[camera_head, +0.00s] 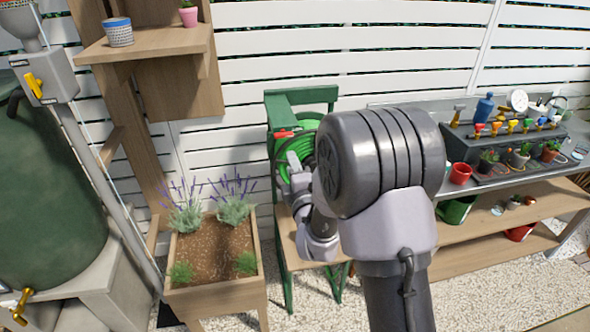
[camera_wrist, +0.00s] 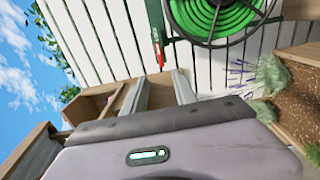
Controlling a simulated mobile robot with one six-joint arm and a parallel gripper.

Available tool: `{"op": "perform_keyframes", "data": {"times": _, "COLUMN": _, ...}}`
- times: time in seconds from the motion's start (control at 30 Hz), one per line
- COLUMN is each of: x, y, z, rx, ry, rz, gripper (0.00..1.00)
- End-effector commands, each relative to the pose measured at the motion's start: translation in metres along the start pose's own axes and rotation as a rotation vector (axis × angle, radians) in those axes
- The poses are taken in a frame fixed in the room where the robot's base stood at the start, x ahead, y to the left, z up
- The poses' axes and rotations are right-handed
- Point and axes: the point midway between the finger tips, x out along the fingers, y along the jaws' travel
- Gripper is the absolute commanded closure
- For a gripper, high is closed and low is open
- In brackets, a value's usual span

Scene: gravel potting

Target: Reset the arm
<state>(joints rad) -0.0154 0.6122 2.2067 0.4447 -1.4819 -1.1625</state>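My gripper (camera_wrist: 159,82) shows its two fingers apart in the wrist view, with nothing seen between them. In the head view my gripper (camera_head: 293,162) is in front of the green hose reel (camera_head: 308,140), partly overlapping it in the picture. My arm hides part of the reel there. The coiled green hose (camera_wrist: 215,18) is at the top of the wrist view.
A wooden planter (camera_head: 213,289) with lavender stands left of my arm. A green tank (camera_head: 45,190) is at the far left. A bench (camera_head: 487,183) with pots and tools is at the right. A green chair-like frame (camera_head: 280,104) and white slatted fence stand behind.

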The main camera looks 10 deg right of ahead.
Motion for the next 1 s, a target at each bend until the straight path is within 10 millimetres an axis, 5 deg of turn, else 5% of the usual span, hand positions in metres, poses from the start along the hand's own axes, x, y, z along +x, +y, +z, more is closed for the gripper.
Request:
{"op": "perform_keyframes", "data": {"times": 0.23, "x": -0.037, "y": 0.0, "z": 0.0, "rx": 0.0, "ry": 0.0, "rz": 0.0, "gripper": 0.66}}
{"op": "perform_keyframes", "data": {"times": 0.7, "x": -0.04, "y": 0.004, "z": 0.002, "rx": 0.034, "ry": -0.008, "rz": -0.01, "gripper": 0.66}}
{"op": "perform_keyframes", "data": {"times": 0.87, "x": -0.062, "y": 0.044, "z": 0.019, "rx": 0.477, "ry": -0.108, "rz": -0.168, "gripper": 0.66}}
{"op": "perform_keyframes", "data": {"times": 1.0, "x": -0.137, "y": 0.066, "z": 0.016, "rx": 1.036, "ry": -0.287, "rz": -0.417, "gripper": 0.66}}
